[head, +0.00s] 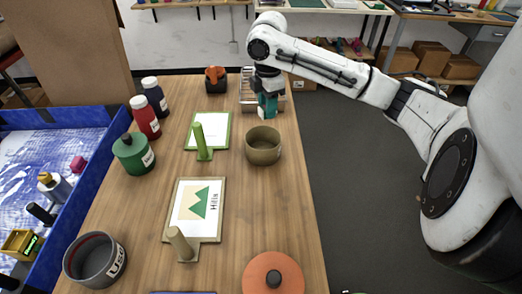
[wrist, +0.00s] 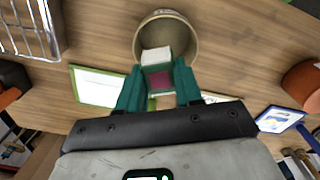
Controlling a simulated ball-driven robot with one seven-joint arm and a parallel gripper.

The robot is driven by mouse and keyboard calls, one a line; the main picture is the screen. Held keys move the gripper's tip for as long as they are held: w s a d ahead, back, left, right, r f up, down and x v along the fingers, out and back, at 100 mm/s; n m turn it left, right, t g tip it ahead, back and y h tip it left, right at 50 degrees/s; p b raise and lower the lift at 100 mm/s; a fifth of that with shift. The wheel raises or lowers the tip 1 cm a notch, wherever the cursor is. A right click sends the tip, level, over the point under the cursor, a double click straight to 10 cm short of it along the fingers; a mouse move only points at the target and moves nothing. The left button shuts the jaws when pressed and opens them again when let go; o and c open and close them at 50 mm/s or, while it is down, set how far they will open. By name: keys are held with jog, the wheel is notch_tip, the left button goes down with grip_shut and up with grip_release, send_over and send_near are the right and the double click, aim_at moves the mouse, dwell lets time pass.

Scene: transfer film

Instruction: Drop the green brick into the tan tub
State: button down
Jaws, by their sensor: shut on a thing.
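The tan tub (head: 263,155) stands upright on the wooden table, near its right edge. My gripper (head: 267,108) is behind the tub and above the table, with teal fingers pointing down. In the wrist view my gripper (wrist: 158,88) is shut on a small brick (wrist: 156,56). In that view the brick overlaps the mouth of the tub (wrist: 178,28), whose visible inside looks empty. In the head view the fingers mostly hide the brick.
A wire rack (head: 247,102) stands just behind the tub. Left of the tub lies a green-edged board (head: 222,130) with an upright green handle.

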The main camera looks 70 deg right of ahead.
notch_tip(320, 180, down, 3)
jog(key=shift+s+f+b, duration=0.1)
jog(key=shift+f+b, duration=0.1)
jog(key=shift+b, duration=0.9)
jog(key=c, duration=0.7)
grip_release()
jog(key=shift+o, duration=0.2)
jog(key=shift+r, duration=0.1)
notch_tip(320, 180, up, 11)
jog(key=shift+f+b, duration=0.15)
jog(key=shift+b, duration=0.35)
jog(key=shift+f, duration=0.1)
